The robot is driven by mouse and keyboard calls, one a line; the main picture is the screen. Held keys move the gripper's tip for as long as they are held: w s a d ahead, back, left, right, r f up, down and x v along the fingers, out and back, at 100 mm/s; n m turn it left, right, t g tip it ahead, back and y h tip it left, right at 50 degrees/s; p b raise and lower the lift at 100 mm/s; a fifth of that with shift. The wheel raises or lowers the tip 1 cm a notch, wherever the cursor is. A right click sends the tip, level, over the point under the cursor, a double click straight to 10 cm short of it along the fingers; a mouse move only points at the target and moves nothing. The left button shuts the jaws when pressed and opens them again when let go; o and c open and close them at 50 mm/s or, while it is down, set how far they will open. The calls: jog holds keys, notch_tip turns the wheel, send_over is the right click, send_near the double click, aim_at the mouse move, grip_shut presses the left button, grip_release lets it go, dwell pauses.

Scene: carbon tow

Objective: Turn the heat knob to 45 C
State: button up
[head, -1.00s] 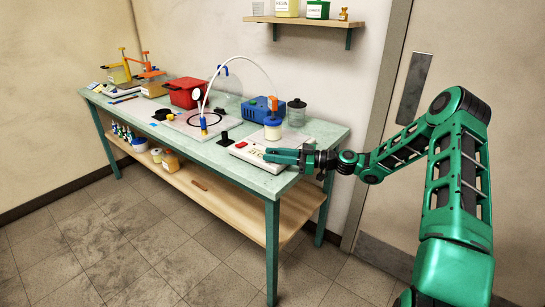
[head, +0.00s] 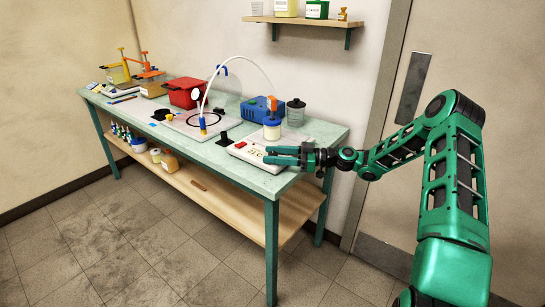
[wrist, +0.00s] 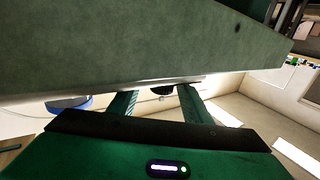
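A white control box (head: 247,156) with a red switch (head: 240,145) and small markings on its top sits near the bench's front right edge. My gripper (head: 268,155) reaches in from the right, low over the box's right part. Its two green fingers are apart. The heat knob cannot be made out in the head view, where the fingers cover that part of the box. In the wrist view my gripper (wrist: 157,98) shows spread fingers with a small dark round thing (wrist: 162,90) between them, possibly the knob. A gap shows on either side of it.
A blue unit (head: 258,110) and a grey lidded jar (head: 296,113) stand further back. The green bench top (head: 335,132) is bare at the right end. A small black block (head: 224,139) lies left of the box.

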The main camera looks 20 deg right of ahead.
jog(key=v, duration=1.1)
jog(key=shift+w, duration=0.1)
jog(key=shift+s+a+m+t+h, duration=1.45)
jog(key=shift+s+m+t+h, duration=0.5)
jog(key=shift+t, duration=0.85)
jog(key=x, duration=1.1)
jog(key=shift+d+r, duration=0.15)
jog(key=shift+r, duration=0.05)
jog(key=shift+w+y, duration=0.1)
jog(key=shift+y, duration=0.15)
jog(key=c, duration=1)
